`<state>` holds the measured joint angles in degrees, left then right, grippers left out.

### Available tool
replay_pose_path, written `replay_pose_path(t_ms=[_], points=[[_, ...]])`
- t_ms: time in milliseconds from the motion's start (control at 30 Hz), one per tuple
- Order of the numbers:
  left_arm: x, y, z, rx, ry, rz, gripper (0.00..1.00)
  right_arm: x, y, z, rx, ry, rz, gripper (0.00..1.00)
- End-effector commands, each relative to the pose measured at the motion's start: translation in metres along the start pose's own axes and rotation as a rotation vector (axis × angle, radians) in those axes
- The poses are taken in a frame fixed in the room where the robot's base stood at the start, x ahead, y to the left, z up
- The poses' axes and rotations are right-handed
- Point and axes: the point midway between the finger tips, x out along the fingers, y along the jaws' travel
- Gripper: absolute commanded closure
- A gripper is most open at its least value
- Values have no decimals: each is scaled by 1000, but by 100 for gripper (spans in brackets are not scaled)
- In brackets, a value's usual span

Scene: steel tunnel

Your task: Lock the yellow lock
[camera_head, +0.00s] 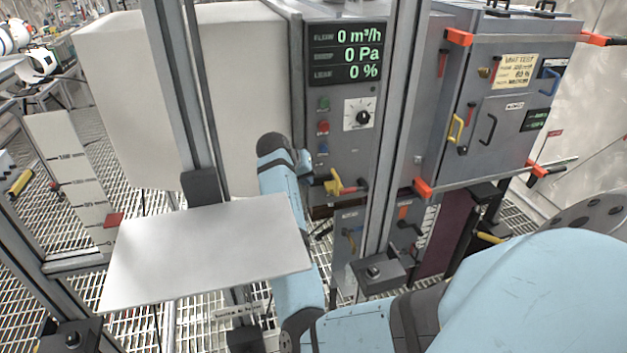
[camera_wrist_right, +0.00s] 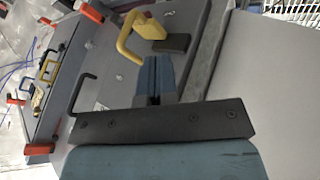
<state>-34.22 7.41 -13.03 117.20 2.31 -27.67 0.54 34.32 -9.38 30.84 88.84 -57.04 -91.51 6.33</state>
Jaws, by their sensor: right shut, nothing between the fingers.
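A yellow handle (camera_head: 335,184) with a red part sits low on the front of the grey control panel in the head view. It also shows as a bent yellow handle (camera_wrist_right: 130,40) just beyond my right fingertips in the wrist view. My right gripper (camera_wrist_right: 152,64) is shut and empty, close to this handle; whether it touches it I cannot tell. In the head view my right gripper (camera_head: 322,180) is small and partly hidden by my wrist. Another yellow handle (camera_head: 455,129) is on the door of the grey cabinet (camera_head: 490,160). My left gripper is not in view.
The panel has a display (camera_head: 345,54), buttons and a dial (camera_head: 359,114). Orange clamps (camera_head: 424,188) jut from the cabinet corners. A white plate (camera_head: 205,250) and upright metal posts (camera_head: 395,130) stand close to my right arm. A black handle (camera_wrist_right: 80,92) shows left of my fingers.

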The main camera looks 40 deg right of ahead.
Motion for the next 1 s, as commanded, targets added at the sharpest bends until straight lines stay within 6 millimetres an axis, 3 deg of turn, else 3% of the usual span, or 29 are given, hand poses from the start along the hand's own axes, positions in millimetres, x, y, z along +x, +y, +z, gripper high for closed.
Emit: replay_pose_path(t_ms=[100,300,1000], points=[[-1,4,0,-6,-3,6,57,-22,0,0,1,0,-2,100],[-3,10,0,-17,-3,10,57,-38,0,0,0,0,0,100],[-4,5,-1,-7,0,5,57,-36,-1,2,-10,13,-2,100]])
